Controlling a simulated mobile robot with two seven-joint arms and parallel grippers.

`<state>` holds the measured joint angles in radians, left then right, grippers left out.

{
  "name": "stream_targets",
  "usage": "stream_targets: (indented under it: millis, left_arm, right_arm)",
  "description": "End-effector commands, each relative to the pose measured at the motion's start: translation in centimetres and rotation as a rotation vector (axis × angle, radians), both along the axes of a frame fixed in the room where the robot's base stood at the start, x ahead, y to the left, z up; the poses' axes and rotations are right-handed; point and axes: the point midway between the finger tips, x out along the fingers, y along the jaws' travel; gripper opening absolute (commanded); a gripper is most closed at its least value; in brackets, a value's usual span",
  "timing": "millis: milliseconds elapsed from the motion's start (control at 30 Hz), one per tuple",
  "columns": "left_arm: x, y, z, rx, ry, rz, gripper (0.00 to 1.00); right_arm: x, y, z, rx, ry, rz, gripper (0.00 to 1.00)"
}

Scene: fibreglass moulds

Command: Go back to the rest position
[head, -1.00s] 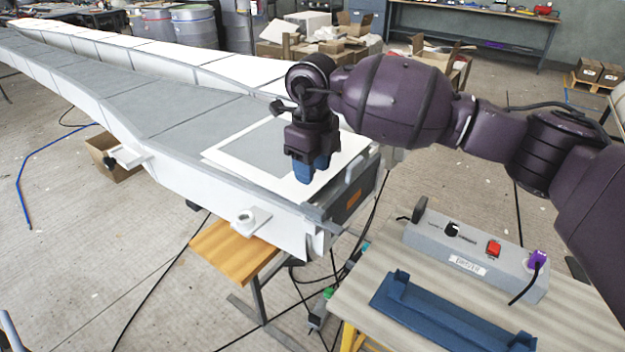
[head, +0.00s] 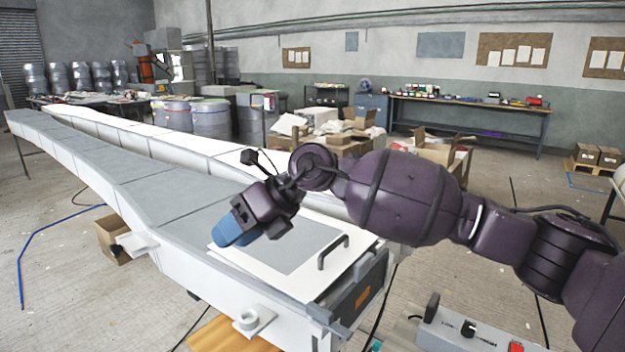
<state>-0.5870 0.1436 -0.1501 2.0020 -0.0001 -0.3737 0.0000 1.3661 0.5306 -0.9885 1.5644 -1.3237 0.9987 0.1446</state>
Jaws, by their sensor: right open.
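My right gripper (head: 236,230) hangs tilted over the near end of the long grey mould (head: 172,198). Its blue fingertips point down and left and hold nothing that I can see. It is above the left part of a white-bordered sheet (head: 318,237) that lies on the mould. A dark handle (head: 333,252) stands on the sheet's right side, apart from the gripper. My left gripper is not in the head view.
A grey control box (head: 470,330) shows at the bottom right. A wooden board (head: 228,335) juts out below the mould's end. Drums (head: 210,118), cardboard boxes (head: 345,140) and a workbench (head: 470,105) stand further back. Open concrete floor lies on both sides.

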Motion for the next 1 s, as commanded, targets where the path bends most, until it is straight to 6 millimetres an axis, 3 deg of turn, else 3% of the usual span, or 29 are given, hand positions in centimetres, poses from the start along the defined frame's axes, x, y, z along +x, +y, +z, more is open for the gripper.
stream_targets:
  millis: [100, 200, 333, 467, 667, 833, 1000]
  left_arm:
    - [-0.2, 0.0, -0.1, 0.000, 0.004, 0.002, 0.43]
    - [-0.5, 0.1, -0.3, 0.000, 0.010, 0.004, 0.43]
    - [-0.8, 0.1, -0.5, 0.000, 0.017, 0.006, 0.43]
    - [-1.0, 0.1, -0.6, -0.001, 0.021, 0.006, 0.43]
    - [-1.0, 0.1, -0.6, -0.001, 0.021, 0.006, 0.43]
    - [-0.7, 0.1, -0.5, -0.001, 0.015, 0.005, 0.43]
    - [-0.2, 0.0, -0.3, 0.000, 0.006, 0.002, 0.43]
  right_arm:
    - [-1.8, 2.1, 3.1, 0.284, 0.133, -0.022, 0.45]
    - [-2.4, 2.5, 5.4, 0.520, 0.277, -0.079, 0.45]
    - [-1.7, 1.1, 7.3, 0.800, 0.490, -0.206, 0.45]
    - [0.2, -1.6, 7.2, 1.013, 0.692, -0.359, 0.45]
    - [3.1, -7.0, 3.9, 1.250, 0.980, -0.621, 0.45]
    - [4.7, -12.1, -1.2, 1.390, 1.200, -0.853, 0.45]
    - [4.8, -17.1, -7.5, 1.489, 1.403, -1.081, 0.45]
